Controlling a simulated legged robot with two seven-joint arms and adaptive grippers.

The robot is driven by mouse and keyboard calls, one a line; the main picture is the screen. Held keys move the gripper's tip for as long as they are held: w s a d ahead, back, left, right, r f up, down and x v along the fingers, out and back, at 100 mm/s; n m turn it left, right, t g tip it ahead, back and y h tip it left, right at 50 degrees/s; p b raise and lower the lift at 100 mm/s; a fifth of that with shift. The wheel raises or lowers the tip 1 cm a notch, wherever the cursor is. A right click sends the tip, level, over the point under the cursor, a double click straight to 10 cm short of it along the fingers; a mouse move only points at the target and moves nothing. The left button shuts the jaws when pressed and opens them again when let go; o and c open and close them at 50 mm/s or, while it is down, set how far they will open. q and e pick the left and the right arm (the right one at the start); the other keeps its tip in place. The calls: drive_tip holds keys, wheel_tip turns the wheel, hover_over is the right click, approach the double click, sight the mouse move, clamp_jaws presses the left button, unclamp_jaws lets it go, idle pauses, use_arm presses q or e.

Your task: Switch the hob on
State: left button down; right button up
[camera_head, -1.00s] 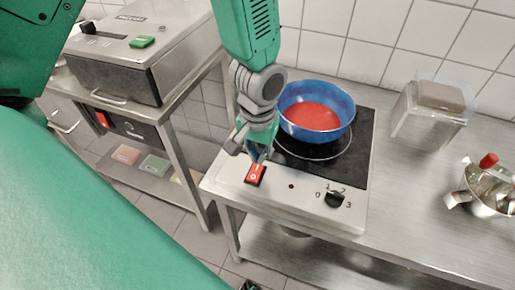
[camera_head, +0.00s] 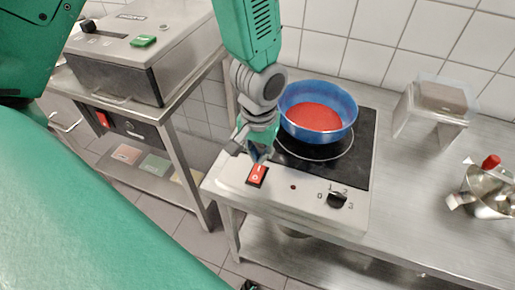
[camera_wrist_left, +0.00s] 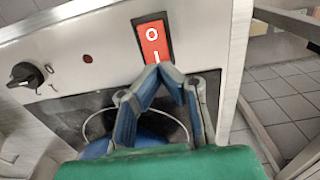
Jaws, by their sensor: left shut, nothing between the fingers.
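The hob (camera_head: 322,168) is a steel unit with a black cooking plate, standing on a metal table. Its red rocker switch (camera_head: 257,175), marked O and I, is at the left of the front panel. A black knob (camera_head: 337,200) marked 0 to 3 and a small dark red indicator light (camera_head: 293,187) are to its right. My left gripper (camera_head: 259,158) is shut and empty, just behind the switch. In the left wrist view the fingertips (camera_wrist_left: 168,68) meet at the I end of the switch (camera_wrist_left: 153,42); I cannot tell whether they touch. My right gripper is out of view.
A blue pan (camera_head: 317,112) with red contents stands on the hob, close to my left gripper. A clear container (camera_head: 432,105) and a steel pot (camera_head: 487,190) stand to the right. Another steel appliance (camera_head: 145,55) is on the left. The counter right of the hob is mostly clear.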

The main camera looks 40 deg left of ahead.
sight(259, 167)
use_arm(q)
drive_tip(key=shift+d+f, duration=0.3)
drive_tip(key=shift+d, duration=0.05)
drive_tip(key=shift+a+f+b, duration=0.3)
drive_tip(key=shift+f+b, duration=0.05)
idle(0.3)
drive_tip(key=shift+d+f, duration=0.2)
drive_tip(key=shift+f, duration=0.1)
drive_tip(key=shift+a+f+b, duration=0.1)
drive_tip(key=shift+f+b, duration=0.25)
drive_tip(key=shift+f, duration=0.1)
drive_tip(key=shift+r, duration=0.1)
idle(0.3)
wheel_tip(259, 167, up, 7)
drive_tip(key=p, duration=0.7)
idle(0.3)
